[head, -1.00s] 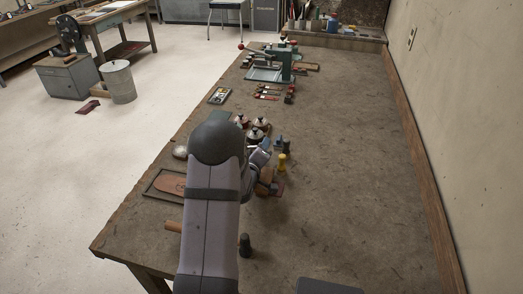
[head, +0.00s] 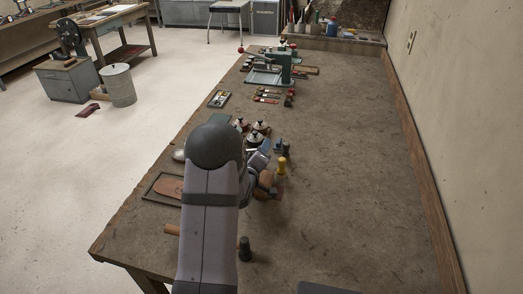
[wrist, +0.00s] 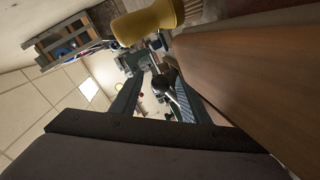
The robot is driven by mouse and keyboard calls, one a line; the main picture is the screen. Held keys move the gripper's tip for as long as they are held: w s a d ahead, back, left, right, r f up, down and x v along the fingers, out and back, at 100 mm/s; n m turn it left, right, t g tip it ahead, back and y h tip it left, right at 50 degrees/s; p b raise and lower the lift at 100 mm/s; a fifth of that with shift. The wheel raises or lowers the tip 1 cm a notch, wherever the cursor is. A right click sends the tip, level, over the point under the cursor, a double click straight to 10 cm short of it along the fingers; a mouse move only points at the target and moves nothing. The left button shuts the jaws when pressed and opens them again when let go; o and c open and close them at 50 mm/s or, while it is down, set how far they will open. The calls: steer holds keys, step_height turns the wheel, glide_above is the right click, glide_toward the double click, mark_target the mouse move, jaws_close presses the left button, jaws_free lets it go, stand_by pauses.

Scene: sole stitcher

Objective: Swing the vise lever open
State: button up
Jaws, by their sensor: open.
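A small blue device (head: 278,146), perhaps the vise, stands on the workbench just right of my arm in the head view. A yellow spool-shaped piece (head: 282,165) stands upright beside it. It looms close at the top of the wrist view (wrist: 150,22). I cannot tell whether it is the lever's handle. A brown piece (head: 267,180) sits just below, partly hidden by my arm. My gripper (wrist: 160,85) is open in the wrist view, its two dark fingers apart with no object clearly held. A smooth brown wooden surface (wrist: 250,75) fills the right side, close to the fingers.
Several lidded pots (head: 260,128) crowd beside the arm. A green machine (head: 282,66) stands farther back. The bench's right side is clear.

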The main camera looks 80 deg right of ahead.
steer(key=shift+b+v, duration=0.65)
steer(key=shift+v, duration=2.55)
steer(key=shift+d, duration=0.1)
steer(key=shift+w+r, duration=0.15)
steer(key=c, duration=1.1)
steer(key=shift+w+r, duration=0.15)
steer(key=shift+w, duration=0.1)
jaws_close()
steer(key=w+a+g, duration=0.1)
steer(key=w+r+g, duration=0.1)
steer(key=w, duration=0.1)
steer(key=w+a+r+g, duration=0.1)
steer(key=shift+w+a+n, duration=0.2)
steer(key=shift+a+n, duration=0.1)
steer(key=w+a+g, duration=0.1)
steer(key=a, duration=0.1)
steer(key=w+a+g, duration=0.1)
steer(key=a, duration=0.1)
steer(key=a+g+y, duration=0.1)
steer(key=a, duration=0.1)
steer(key=shift+w+a+f+n, duration=0.25)
steer(key=shift+w+n, duration=0.15)
steer(key=shift+a+f+g, duration=0.1)
steer(key=shift+a+g, duration=0.2)
steer(key=shift+a, duration=0.05)
